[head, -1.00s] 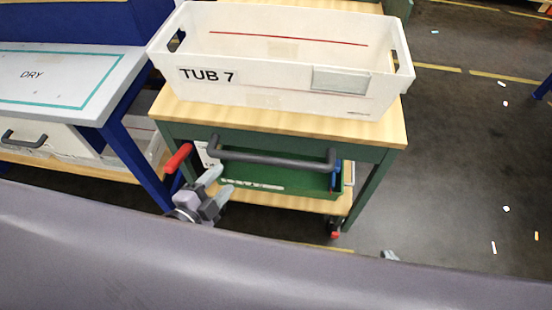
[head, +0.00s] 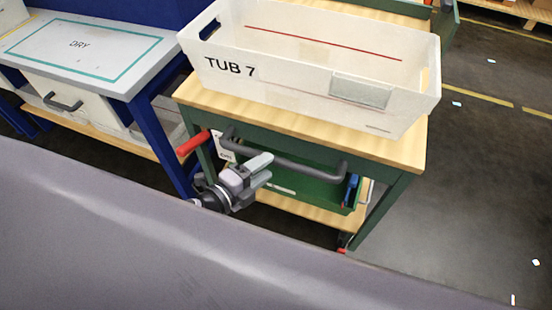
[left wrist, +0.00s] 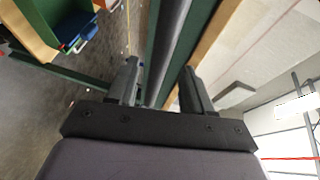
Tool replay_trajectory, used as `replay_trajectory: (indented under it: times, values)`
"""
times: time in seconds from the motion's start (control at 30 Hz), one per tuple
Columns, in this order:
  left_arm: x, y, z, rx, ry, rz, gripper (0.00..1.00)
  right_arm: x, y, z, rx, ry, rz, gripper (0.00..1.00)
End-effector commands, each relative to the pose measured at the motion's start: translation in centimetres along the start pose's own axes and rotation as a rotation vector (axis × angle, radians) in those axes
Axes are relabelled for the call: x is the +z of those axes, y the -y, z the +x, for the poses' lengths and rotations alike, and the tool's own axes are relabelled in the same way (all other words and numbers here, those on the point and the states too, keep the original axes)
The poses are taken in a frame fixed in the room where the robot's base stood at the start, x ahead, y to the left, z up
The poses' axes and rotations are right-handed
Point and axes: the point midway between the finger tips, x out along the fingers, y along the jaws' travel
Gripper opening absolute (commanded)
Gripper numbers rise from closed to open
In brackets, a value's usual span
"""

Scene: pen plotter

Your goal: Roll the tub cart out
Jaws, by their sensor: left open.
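The tub cart (head: 405,150) has a wooden top, a green frame and a lower shelf. A white tub (head: 290,85) labelled TUB 7 stands on it. A dark grey handle bar (head: 305,167) runs along its near side, with a red lever (head: 192,143) at the left. My left gripper (head: 268,170) is open at the left part of the handle. In the left wrist view the handle bar (left wrist: 172,40) lines up between the open fingers (left wrist: 160,68); I cannot tell whether they reach around it. My right gripper is not in view.
A blue-legged bench (head: 125,80) marked DRY stands close to the cart's left, with a white drawer (head: 60,93) under it. A green bin (head: 310,187) sits on the cart's lower shelf. The floor (head: 460,220) at right is open, with small scraps and yellow lines.

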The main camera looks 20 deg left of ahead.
Motion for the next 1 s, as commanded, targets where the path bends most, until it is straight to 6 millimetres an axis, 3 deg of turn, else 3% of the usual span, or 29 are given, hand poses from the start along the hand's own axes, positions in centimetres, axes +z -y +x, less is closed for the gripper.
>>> replay_trajectory:
  times: [0.3,0.7,0.73,0.87,0.9,1.0]
  values:
    - [0.1,0.0,3.9,-0.001,0.002,-0.002,0.51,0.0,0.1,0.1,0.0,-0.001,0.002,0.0]
    - [0.0,0.0,4.7,0.0,0.001,-0.002,0.51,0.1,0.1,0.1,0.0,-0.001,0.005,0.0]
    - [0.0,0.0,4.6,0.0,0.001,-0.002,0.47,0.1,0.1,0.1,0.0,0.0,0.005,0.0]
    - [0.0,0.0,4.6,0.0,0.001,-0.002,0.05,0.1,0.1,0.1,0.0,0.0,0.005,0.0]
    - [0.0,0.0,4.6,0.0,0.001,-0.002,0.0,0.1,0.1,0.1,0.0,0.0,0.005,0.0]
    - [0.0,0.0,4.6,0.001,0.001,-0.002,0.0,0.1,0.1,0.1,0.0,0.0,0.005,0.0]
